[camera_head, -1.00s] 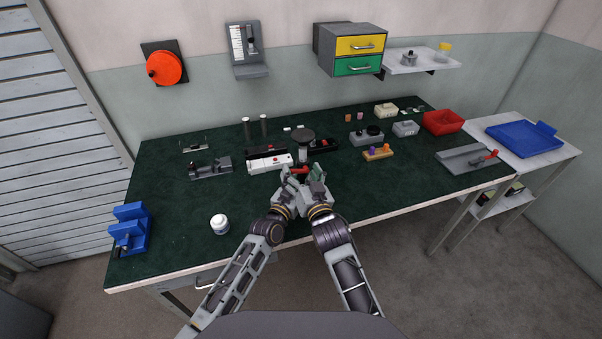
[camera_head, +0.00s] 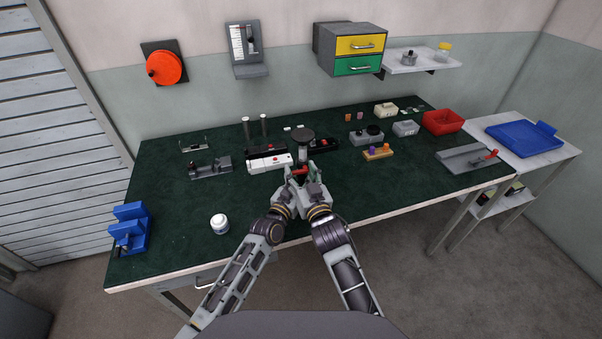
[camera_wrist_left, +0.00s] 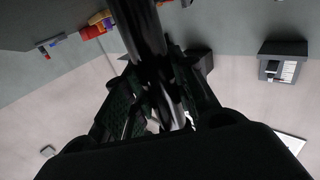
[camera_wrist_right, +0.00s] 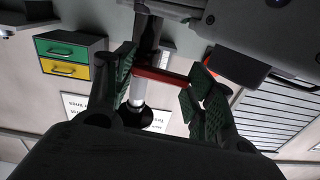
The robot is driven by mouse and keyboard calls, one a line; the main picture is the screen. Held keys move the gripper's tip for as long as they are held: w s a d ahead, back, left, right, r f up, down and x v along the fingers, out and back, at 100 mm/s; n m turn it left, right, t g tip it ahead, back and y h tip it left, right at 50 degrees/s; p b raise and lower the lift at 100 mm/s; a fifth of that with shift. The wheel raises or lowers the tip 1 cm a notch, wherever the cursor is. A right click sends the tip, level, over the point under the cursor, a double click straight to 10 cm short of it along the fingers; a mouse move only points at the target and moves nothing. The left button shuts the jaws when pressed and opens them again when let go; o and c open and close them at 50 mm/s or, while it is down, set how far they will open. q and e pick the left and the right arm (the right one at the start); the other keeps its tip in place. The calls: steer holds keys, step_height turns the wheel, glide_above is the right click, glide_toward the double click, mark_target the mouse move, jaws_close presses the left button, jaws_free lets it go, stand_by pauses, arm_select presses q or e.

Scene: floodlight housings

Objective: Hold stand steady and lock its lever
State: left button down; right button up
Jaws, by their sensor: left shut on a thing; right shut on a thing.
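The stand has a dark round top (camera_head: 303,134) on a grey post (camera_head: 303,152) near the bench's middle. Its red lever (camera_head: 300,171) shows at my fingers. My left gripper (camera_head: 292,171) is shut on the stand; its wrist view shows a dark, shiny shaft (camera_wrist_left: 148,45) between the pads. My right gripper (camera_head: 311,171) is shut on the red lever; its wrist view shows the lever (camera_wrist_right: 162,76) running across between the green pads, beside a pale cylinder (camera_wrist_right: 138,88). The grippers hide the stand's lower part and the exact contact.
A grey fixture (camera_head: 210,168) and a white jar (camera_head: 220,224) are further left.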

steer(key=shift+a+f+n, duration=0.1)
steer(key=shift+n, duration=0.4)
steer(key=o, duration=1)
steer(key=shift+s, duration=0.2)
steer(key=v, duration=1.1)
steer(key=shift+s+d, duration=0.2)
steer(key=shift+s, duration=0.1)
